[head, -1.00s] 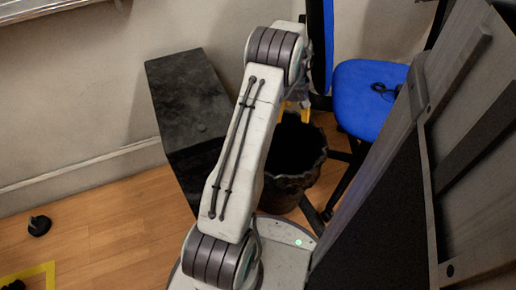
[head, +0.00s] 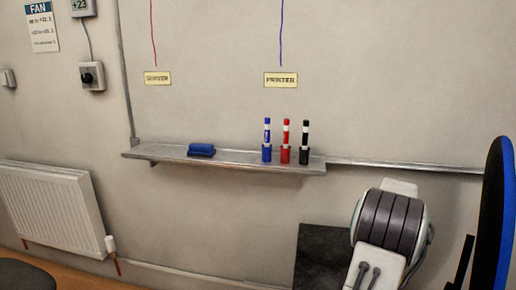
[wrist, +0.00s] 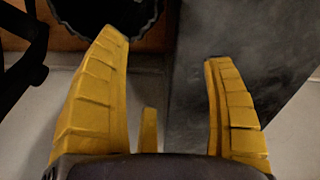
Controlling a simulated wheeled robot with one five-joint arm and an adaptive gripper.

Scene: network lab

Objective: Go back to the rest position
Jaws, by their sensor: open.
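A black bin (wrist: 105,10) is at the top, beyond the fingertips. In the head view only a joint and part of a link of my arm show at the lower right. My gripper is outside that view.
In the head view, a wall shelf (head: 235,163) holds a blue eraser (head: 201,150) and blue, red and black markers. The dark block (head: 318,255) stands below, beside my arm. A blue chair back (head: 495,215) is at the right edge, a radiator (head: 50,210) at left.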

